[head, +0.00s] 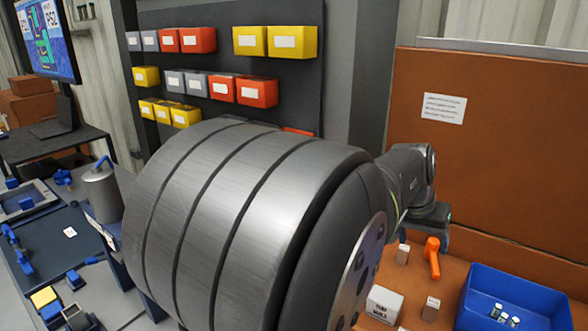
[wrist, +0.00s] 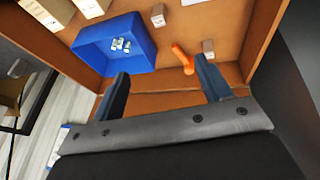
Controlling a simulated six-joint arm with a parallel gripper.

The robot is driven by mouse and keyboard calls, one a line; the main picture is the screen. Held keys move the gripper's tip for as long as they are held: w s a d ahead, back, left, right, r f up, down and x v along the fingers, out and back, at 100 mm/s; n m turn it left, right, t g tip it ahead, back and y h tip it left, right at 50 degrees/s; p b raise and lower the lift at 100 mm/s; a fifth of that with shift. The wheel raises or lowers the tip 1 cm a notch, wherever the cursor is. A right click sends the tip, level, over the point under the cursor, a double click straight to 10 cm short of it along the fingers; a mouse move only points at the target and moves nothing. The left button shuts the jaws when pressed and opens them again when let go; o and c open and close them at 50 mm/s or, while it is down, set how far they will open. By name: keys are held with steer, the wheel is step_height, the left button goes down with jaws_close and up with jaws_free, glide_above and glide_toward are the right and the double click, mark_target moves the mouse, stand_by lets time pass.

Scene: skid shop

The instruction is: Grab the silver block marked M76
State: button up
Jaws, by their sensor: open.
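Several small silver pieces (head: 503,315) lie inside a blue bin (head: 534,293) at the lower right of the head view. They also show as small silver pieces (wrist: 120,45) in the bin in the wrist view. I cannot read M76 on any of them, so I cannot tell which is the marked block. My gripper (wrist: 161,66) is open in the wrist view, with its two dark blue fingers apart and nothing between them. The bin is beyond and left of the fingers there. In the head view my arm hides much of the middle.
An orange tool (head: 432,257) and small tan blocks (head: 431,309) are on the brown bench beside the bin. A white labelled box (head: 383,304) is at the front. A brown back panel (head: 500,150) rises behind. Bare bench surface shows between these things.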

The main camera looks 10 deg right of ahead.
steer(key=shift+c, duration=1)
steer(key=n+t+y, duration=0.1)
steer(key=t+y, duration=0.1)
glide_toward(434, 303)
steer(key=x, duration=0.6)
steer(key=shift+s+d+f, duration=0.1)
steer(key=shift+s+f, duration=0.05)
steer(key=shift+h, duration=0.3)
steer(key=shift+w+x, duration=0.15)
steer(key=shift+x, duration=1.45)
steer(key=shift+w+x, duration=0.1)
steer(key=shift+x, duration=1.55)
